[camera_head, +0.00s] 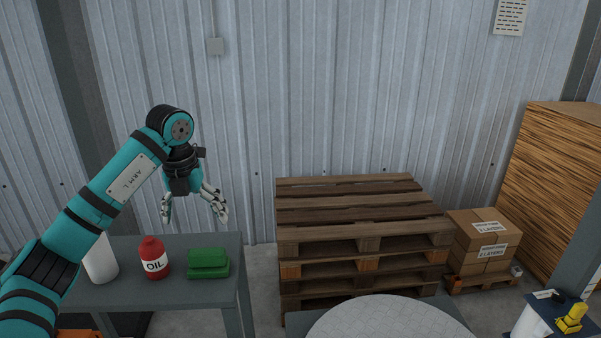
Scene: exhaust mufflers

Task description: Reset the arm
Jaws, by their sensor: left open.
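My left arm (123,188) is teal and black and comes in from the left, bent at the elbow, with its wrist pointing down. My left gripper (194,220) is open and empty, its fingers spread apart. It hangs above the back of the grey table, over the area between the red oil bottle (153,258) and the folded green cloths (208,262). It does not appear to touch either. My right gripper is out of the picture.
A white roll (100,262) stands on the grey table (190,291), partly behind my arm. Stacked wooden pallets (362,235) stand to the right. A round pale surface (388,318) is in front. Cardboard boxes (484,240) and a yellow object (571,318) are farther right.

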